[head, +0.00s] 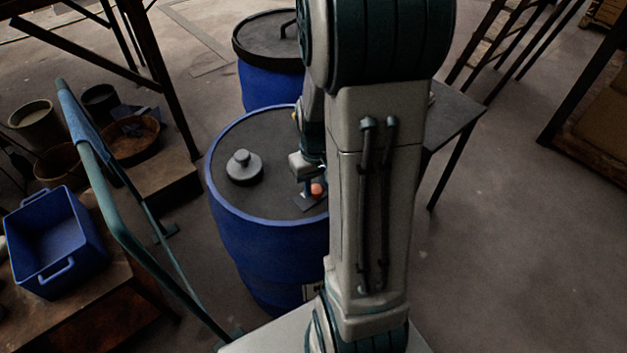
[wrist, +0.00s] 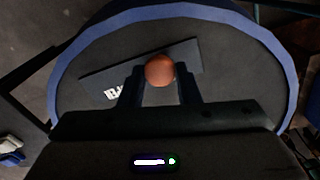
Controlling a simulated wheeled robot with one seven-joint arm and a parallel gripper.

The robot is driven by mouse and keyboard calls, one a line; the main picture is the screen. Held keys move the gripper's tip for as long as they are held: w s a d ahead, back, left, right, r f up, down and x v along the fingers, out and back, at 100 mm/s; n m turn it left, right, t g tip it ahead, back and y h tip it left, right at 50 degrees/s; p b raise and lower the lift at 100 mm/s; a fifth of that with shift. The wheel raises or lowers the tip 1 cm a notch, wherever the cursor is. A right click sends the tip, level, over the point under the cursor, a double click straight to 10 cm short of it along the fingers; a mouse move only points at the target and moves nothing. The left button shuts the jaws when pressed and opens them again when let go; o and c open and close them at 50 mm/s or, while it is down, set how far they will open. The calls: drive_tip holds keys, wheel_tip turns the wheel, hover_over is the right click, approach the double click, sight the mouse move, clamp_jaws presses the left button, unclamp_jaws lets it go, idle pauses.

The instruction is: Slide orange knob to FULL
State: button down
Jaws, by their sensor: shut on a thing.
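The orange knob (wrist: 160,69) is round and sits between the two fingers of my gripper (wrist: 160,78) in the wrist view. The gripper is shut on it. The knob stands on a dark slider plate (wrist: 100,83), right of the plate's middle. White lettering (wrist: 113,93) shows on the plate's left part, partly hidden by the left finger. In the head view the orange knob (head: 317,189) shows small beside my gripper, on top of the blue vat (head: 250,235). My arm hides the vat's right side there.
A grey stepped cap (head: 243,167) stands on the vat lid, left of the gripper. Another blue vat (head: 266,82) is behind. A green rail (head: 115,200), a blue crate (head: 60,270) and several pots are at left.

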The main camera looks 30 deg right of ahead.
sight(315, 189)
drive_tip(key=shift+a, duration=0.15)
drive_tip(key=c, duration=1.1)
unclamp_jaws()
drive_tip(key=shift+a, duration=0.2)
drive_tip(key=shift+o, duration=0.2)
drive_tip(key=shift+d, duration=0.1)
drive_tip(key=shift+r, duration=0.15)
wheel_tip(315, 189, up, 14)
drive_tip(key=p, duration=0.1)
drive_tip(key=shift+f, duration=0.2)
